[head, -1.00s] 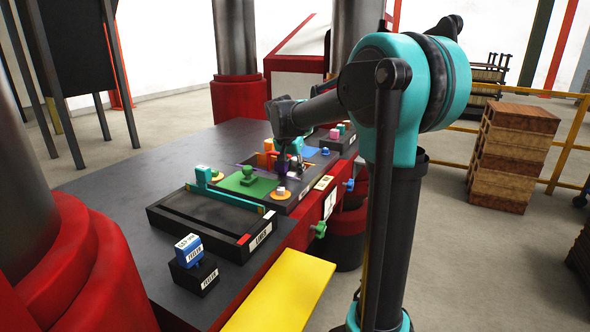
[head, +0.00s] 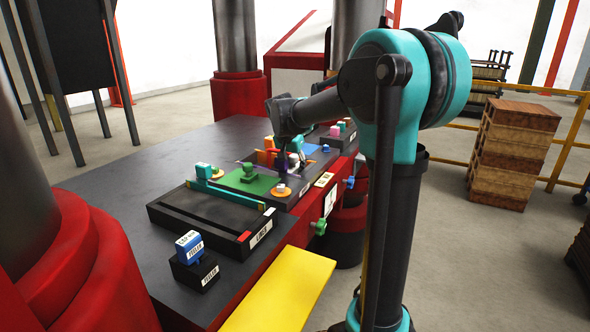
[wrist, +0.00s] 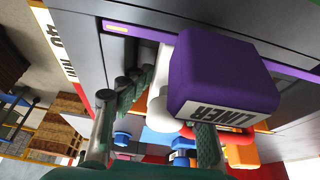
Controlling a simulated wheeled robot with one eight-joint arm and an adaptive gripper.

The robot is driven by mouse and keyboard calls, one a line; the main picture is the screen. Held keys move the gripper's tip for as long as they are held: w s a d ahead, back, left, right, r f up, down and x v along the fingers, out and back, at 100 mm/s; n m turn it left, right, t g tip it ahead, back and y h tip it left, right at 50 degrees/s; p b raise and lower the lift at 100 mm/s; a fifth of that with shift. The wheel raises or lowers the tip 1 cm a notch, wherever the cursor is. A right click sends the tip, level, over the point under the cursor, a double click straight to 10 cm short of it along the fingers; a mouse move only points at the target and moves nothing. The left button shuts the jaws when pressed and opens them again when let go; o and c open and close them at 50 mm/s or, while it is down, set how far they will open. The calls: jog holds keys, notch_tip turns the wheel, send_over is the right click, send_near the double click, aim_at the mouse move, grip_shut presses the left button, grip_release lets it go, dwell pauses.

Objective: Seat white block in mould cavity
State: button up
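The white block (wrist: 166,88) shows partly in the wrist view, between my finger pads, with a rounded white end toward the camera. In the head view, a small white shape (head: 294,160) shows beside my fingertips. My gripper (wrist: 165,115) has its fingers apart on either side of the white; whether both pads touch it is hidden. A purple block (wrist: 222,72) marked LINER stands very close to the camera and covers part of the right finger and the white block. The mould cavity cannot be made out; it lies behind the purple block or my gripper.
On the bench, a green plate (head: 235,184) with a green knob and a black tray (head: 170,215) with a teal bar lie nearer. A blue block (head: 189,242) sits on a black one at the front. An orange block (head: 266,157) stands close to my gripper.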

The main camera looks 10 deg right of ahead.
jog(key=shift+s+d+r, duration=0.1)
jog(key=shift+s+d, duration=0.1)
jog(key=shift+d, duration=0.15)
jog(key=w+r+v, duration=0.1)
jog(key=w+v, duration=0.1)
jog(key=v, duration=1.6)
jog(key=shift+w+d+r, duration=0.15)
jog(key=shift+w+d, duration=0.1)
jog(key=shift+d, duration=0.05)
